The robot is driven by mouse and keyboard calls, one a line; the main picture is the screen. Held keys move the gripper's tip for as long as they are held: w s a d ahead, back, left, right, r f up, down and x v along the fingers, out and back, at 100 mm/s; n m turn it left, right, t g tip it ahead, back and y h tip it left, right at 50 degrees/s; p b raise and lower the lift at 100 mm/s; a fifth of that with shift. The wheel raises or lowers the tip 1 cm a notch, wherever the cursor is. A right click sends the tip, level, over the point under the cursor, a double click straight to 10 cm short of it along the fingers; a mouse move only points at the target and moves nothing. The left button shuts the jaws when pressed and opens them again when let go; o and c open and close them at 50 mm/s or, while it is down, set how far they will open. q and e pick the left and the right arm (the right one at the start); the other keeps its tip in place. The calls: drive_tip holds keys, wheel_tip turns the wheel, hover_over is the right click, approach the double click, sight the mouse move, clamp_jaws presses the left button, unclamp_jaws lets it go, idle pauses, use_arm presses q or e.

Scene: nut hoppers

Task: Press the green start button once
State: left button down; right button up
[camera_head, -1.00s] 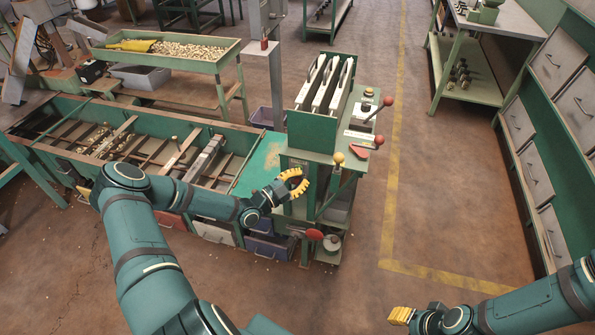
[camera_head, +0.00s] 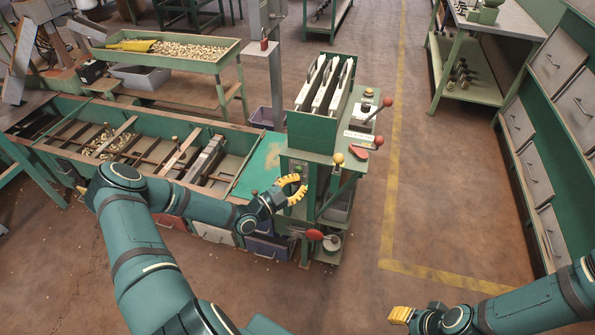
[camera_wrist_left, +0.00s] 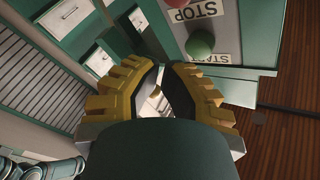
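The green start button (camera_wrist_left: 200,43) is a round green knob in the left wrist view, beside a label reading START that is partly hidden. A red button (camera_wrist_left: 203,4) and a STOP label (camera_wrist_left: 196,11) sit above it. In the head view the small button panel (camera_head: 299,167) shows on the machine's left side, just above my left gripper (camera_head: 302,188). The left gripper's yellow fingers are apart with nothing between them, and the green button lies beyond the right fingertip, with no contact visible. My right gripper (camera_head: 401,315) is at the lower right, away from the machine; its opening cannot be made out.
The green hopper machine (camera_head: 313,130) stands at the centre, with a red-knobbed lever (camera_head: 388,102) and a yellow-knobbed lever (camera_head: 338,158). A long green sorting bench (camera_head: 262,165) lies to its left. Drawer cabinets (camera_head: 540,130) line the right. The floor aisle between is clear.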

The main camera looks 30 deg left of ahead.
use_arm(q)
drive_tip(key=s, duration=0.2)
drive_tip(key=s+d, duration=0.1)
drive_tip(key=s, duration=0.1)
drive_tip(key=shift+s+p, duration=0.25)
drive_tip(key=shift+p, duration=0.15)
idle(0.6)
drive_tip(key=s+d+f+n+g, duration=0.1)
drive_tip(key=d+f+n+g, duration=0.2)
drive_tip(key=d, duration=0.4)
drive_tip(key=s+d+f+n+g, duration=0.1)
drive_tip(key=d+f+n+g, duration=0.1)
drive_tip(key=d+g, duration=0.45)
drive_tip(key=s+d+n+g+y, duration=0.1)
drive_tip(key=s+d+n+g, duration=0.2)
drive_tip(key=s, duration=0.4)
drive_tip(key=s+d+n+g+y, duration=0.2)
drive_tip(key=s+d+n+g, duration=0.1)
drive_tip(key=s+n, duration=0.2)
drive_tip(key=shift+s+d+n+y, duration=0.3)
drive_tip(key=shift+s+d, duration=0.05)
drive_tip(key=shift+s, duration=0.7)
drive_tip(key=shift+r+g, duration=0.1)
drive_tip(key=shift+g, duration=0.15)
